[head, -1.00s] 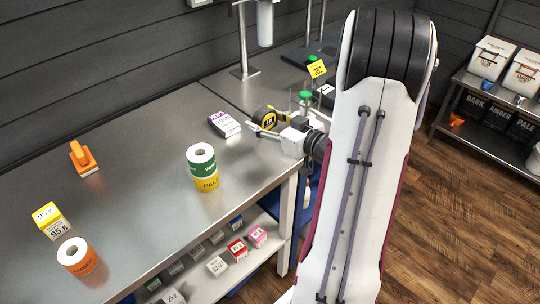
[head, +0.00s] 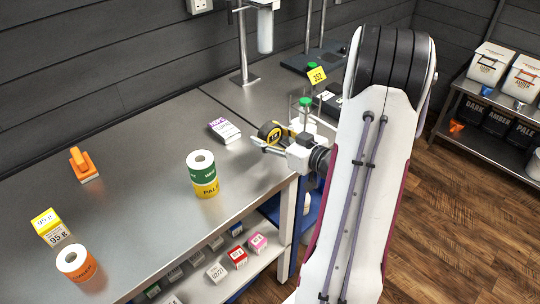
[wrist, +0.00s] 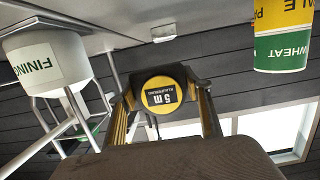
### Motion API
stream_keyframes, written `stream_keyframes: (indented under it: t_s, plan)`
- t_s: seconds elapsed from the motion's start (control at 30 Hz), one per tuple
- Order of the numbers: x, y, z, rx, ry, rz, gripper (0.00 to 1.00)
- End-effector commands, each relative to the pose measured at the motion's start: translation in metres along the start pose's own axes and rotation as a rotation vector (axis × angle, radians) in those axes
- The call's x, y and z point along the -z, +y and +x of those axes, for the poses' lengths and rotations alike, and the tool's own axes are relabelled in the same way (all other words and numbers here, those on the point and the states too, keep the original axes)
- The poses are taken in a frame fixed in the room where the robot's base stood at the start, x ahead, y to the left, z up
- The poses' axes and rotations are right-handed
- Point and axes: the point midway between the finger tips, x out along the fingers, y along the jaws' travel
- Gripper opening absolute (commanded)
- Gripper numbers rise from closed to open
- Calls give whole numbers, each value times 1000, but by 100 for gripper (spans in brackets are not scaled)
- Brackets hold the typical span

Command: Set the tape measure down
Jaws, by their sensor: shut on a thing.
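The tape measure (head: 269,131), black and yellow with a round yellow label, is between the fingers of my gripper (head: 268,142), near the right part of the steel bench (head: 150,128). In the wrist view, the tape measure (wrist: 160,92) is pinched between the two fingers of my gripper (wrist: 161,108), its "5 m" label facing the camera upside down. I cannot tell whether it touches the bench top.
A purple-and-white box (head: 224,131) lies just left of the tape measure. Stacked green and yellow label rolls (head: 202,175) stand nearer the front edge. A green-capped item (head: 305,113) is behind my gripper.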

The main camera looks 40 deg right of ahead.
Motion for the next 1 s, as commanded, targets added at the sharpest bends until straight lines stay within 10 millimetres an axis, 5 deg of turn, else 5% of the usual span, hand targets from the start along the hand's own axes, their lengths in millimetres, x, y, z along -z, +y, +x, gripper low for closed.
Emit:
stream_keyframes:
  t_s: [0.3,1.0]
  plan:
    - [-29,0,6,0,1,0,20]
    - [-43,0,9,0,1,1,20]
